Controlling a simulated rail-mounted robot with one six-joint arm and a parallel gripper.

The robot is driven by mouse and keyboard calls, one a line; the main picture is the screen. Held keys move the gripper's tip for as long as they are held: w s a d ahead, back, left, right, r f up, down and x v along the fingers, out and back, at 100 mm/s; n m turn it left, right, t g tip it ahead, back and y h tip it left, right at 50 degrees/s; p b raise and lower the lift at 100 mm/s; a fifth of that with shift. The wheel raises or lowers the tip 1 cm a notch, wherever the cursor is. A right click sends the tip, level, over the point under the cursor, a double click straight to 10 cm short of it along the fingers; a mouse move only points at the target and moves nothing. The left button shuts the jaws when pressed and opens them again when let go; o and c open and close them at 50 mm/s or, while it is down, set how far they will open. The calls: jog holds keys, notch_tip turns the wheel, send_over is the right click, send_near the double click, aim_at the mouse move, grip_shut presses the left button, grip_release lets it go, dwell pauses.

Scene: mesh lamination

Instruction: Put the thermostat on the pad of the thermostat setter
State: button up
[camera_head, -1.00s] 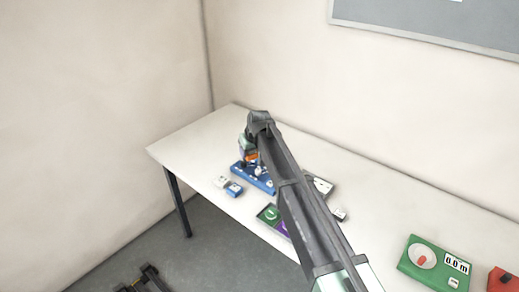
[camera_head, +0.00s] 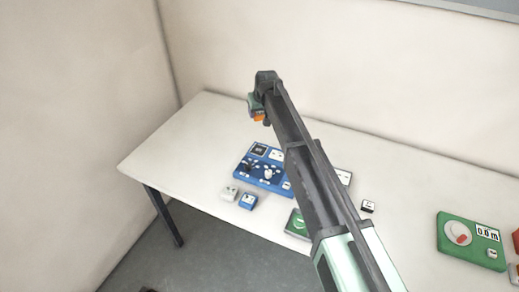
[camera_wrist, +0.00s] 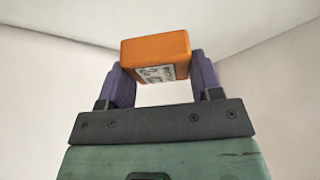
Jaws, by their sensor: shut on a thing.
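My gripper (camera_wrist: 160,80) is shut on an orange block (camera_wrist: 155,50) with a white printed label, likely the thermostat. Its purple fingers press the block from both sides. In the head view, the gripper (camera_head: 258,108) holds the orange block (camera_head: 259,117) beyond the blue panel, apparently in the air above the table. A blue panel (camera_head: 248,177) with dark and white parts lies on the table, below the gripper in the picture. A green box (camera_head: 452,253) with a round red-and-white dial and a display lies at the right. I cannot tell which device is the thermostat setter.
A white block (camera_head: 229,192) and a blue block (camera_head: 248,201) lie before the panel. A green tray (camera_head: 297,224) is partly hidden by my arm. A small black-and-white block (camera_head: 368,206) lies right of my arm. The table's (camera_head: 190,150) left end is clear.

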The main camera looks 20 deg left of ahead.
aim_at(258, 148)
notch_tip(258, 148, down, 19)
jog(key=b, duration=1.6)
jog(key=shift+a+r, duration=0.15)
jog(key=shift+r, duration=0.35)
jog(key=shift+f, duration=0.2)
jog(key=o, duration=1)
jog(key=shift+o, duration=0.2)
